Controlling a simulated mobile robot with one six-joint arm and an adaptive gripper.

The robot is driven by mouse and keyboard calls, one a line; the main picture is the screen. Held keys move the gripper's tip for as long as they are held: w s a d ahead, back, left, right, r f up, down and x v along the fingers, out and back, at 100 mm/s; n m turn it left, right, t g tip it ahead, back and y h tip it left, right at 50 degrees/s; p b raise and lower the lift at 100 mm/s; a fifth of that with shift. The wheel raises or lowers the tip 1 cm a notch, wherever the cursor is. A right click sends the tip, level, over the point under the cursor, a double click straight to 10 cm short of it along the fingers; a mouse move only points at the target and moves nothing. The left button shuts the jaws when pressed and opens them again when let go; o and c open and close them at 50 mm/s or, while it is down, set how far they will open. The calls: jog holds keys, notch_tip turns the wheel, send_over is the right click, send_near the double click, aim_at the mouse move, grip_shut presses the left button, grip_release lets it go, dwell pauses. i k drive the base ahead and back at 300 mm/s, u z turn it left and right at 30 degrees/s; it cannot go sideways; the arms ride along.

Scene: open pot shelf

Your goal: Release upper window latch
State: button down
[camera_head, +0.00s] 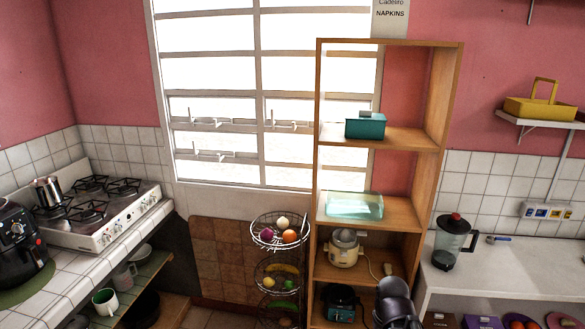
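The white-framed window (258,100) fills the middle of the back wall, bright with light. A white latch handle (209,121) sits on its left half, just below mid-height. Another latch (286,123) sits at about the same height on the right half, near the shelf. A third, lower latch (213,155) is on the left half below the first. The latches are small and pale against the glare, so I cannot tell whether they are fastened. My gripper's fingers do not show in this view.
An open wooden shelf (443,110) stands in front of the window's right edge, holding a teal box (365,125) and a glass dish (354,206). A wire fruit basket (281,231) stands below the window. A stove (98,208) and counter are at left.

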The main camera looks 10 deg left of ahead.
aim_at(191, 119)
jog(key=u, duration=0.25)
jog(key=i, duration=1.55)
jog(key=u, duration=0.85)
jog(key=i, duration=0.75)
jog(key=u, duration=0.25)
